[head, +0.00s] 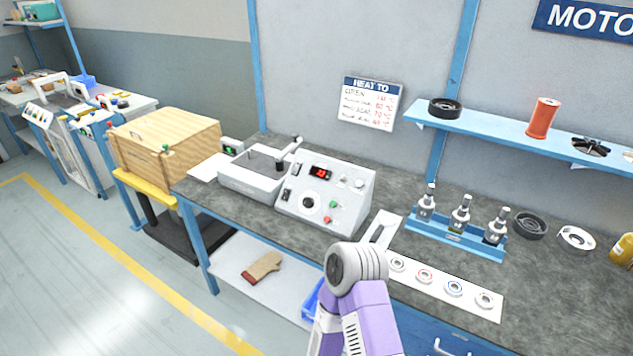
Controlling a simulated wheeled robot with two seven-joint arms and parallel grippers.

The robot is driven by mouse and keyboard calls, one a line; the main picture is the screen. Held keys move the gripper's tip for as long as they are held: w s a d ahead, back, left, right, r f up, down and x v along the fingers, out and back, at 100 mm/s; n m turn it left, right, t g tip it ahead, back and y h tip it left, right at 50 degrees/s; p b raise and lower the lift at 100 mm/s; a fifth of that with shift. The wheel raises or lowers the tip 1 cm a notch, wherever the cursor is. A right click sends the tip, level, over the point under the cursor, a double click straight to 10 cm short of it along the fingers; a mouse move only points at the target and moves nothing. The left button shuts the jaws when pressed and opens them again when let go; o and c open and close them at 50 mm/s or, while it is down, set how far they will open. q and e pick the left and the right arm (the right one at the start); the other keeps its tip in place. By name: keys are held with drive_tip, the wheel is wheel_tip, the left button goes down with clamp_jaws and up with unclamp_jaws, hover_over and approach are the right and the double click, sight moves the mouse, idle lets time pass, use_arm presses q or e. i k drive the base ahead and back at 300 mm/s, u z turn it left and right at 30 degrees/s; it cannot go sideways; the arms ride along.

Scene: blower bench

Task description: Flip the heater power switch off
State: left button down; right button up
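The heater is a white unit with a sloped control panel (340,193) on the grey bench. The panel carries a lit red display (320,172), a black dial (308,202), a green button (333,204) and a red button (327,219). A small dark switch (287,195) sits at the panel's left edge; its position is too small to tell, and I cannot read any label. One of my purple arms rises at the bottom centre, in front of the bench. Neither gripper is in view.
A grey-white tray unit (254,172) adjoins the panel on its left. A blue rack (456,238) with metal tool holders and a white strip with rings (440,282) lie to the right. A wooden crate (165,143) stands left. A shelf (510,130) hangs above.

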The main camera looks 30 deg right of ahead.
sight(286, 192)
drive_tip(key=z, duration=0.45)
drive_tip(key=i, duration=0.4)
drive_tip(key=z, duration=0.4)
